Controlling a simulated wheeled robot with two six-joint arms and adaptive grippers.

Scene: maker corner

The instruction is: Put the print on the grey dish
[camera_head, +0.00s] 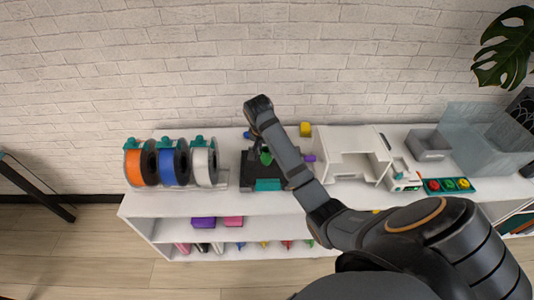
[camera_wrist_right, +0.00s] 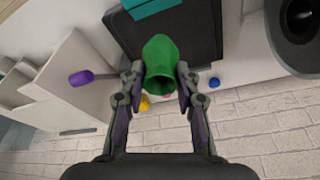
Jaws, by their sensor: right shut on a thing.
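The print is a green vase-like piece (camera_wrist_right: 161,62) with an open mouth, held between the fingers of my right gripper (camera_wrist_right: 160,84) in the wrist view. My right gripper is shut on it, with one finger on each side. In the head view a bit of the green print (camera_head: 265,158) shows beside my forearm, over the dark printer bed (camera_head: 248,180); the arm hides most of the gripper there. I cannot tell whether the print touches the bed. I cannot surely make out a grey dish; an open grey box (camera_head: 429,146) stands at the right. My left gripper is not in view.
Orange, blue and white spools (camera_head: 170,166) stand left of the printer. A white organiser (camera_head: 345,152), a tray of coloured knobs (camera_head: 449,186) and a clear box (camera_head: 485,138) stand to the right. A yellow piece (camera_head: 305,129) lies near the brick wall. The shelf's front strip looks clear.

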